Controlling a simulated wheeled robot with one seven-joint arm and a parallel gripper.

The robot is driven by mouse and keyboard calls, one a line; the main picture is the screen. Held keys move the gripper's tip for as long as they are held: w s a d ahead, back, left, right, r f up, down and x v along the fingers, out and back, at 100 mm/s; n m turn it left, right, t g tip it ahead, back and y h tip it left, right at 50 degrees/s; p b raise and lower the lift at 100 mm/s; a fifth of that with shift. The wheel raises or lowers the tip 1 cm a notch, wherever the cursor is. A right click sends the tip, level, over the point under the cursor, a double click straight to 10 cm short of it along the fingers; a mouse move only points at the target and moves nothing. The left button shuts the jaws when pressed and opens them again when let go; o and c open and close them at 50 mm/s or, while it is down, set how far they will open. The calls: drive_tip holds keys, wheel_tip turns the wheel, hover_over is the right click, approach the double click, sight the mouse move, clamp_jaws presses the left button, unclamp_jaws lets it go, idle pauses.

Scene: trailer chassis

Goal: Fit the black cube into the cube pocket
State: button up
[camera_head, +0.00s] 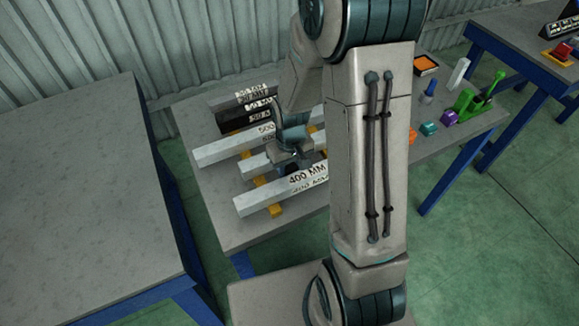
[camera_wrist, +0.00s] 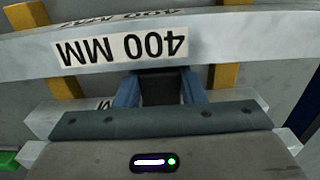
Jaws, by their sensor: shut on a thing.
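My gripper (camera_head: 296,160) is low among the pale beams on the middle table, behind the front beam marked 400 MM (camera_head: 290,190). In the wrist view its two blue fingers are closed on a dark block (camera_wrist: 160,90), which matches the black cube in colour. The fingers and palm hide most of its shape. The 400 MM beam (camera_wrist: 215,55) lies just beyond the fingertips in that view; I cannot tell whether the block touches it. The cube pocket cannot be made out in either view.
Several labelled beams lie across yellow supports (camera_head: 275,210). A dark beam (camera_head: 232,119) is at the back. The right part of the table holds an orange tray (camera_head: 426,65), a purple block (camera_head: 449,118), a teal piece (camera_head: 429,129) and a green clamp (camera_head: 466,102). The left table (camera_head: 80,200) is bare.

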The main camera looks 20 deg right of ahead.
drive_tip(key=shift+f+b, duration=0.55)
drive_tip(key=shift+f, duration=0.1)
drive_tip(key=o, duration=1)
drive_tip(key=shift+r, duration=0.2)
